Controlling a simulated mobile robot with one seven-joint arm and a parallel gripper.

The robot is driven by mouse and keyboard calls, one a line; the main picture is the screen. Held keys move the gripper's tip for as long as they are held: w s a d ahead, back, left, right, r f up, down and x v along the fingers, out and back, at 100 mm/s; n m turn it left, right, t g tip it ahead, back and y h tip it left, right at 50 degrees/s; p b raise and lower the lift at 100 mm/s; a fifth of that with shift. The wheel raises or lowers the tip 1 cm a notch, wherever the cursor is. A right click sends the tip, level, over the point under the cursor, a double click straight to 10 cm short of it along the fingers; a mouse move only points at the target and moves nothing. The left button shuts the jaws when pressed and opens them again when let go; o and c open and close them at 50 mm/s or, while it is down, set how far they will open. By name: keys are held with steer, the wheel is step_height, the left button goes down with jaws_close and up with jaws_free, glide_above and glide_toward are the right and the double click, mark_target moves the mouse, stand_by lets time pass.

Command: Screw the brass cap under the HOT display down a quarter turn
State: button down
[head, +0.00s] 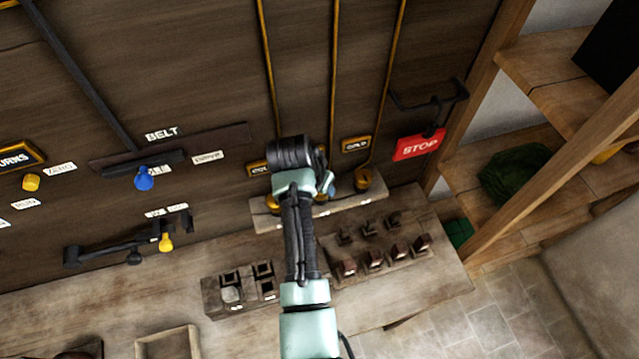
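A small dark display with a yellow frame (258,168), partly hidden by my arm, shows lettering that seems to read HOT. Below it a brass cap (272,204) shows at the left edge of my forearm, on a pale wooden ledge (345,206). My arm reaches up from the bottom and bends at a dark wrist in front of the panel. My gripper (326,184) is mostly hidden behind this wrist, close to the ledge. Its fingertips cannot be made out, nor whether it touches a cap.
A COLD display (356,144) with a brass cap (363,180) below it is on the right. A red STOP sign (419,145) hangs beyond. A blue knob (144,179) and a yellow knob (166,242) stick out on the left. Small blocks (372,259) sit on the bench.

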steer(key=shift+w+r, duration=0.1)
stand_by(0.3)
steer(key=shift+c, duration=1.7)
jaws_free()
steer(key=b+v, duration=0.2)
steer(key=v, duration=1.1)
steer(key=shift+b, duration=0.3)
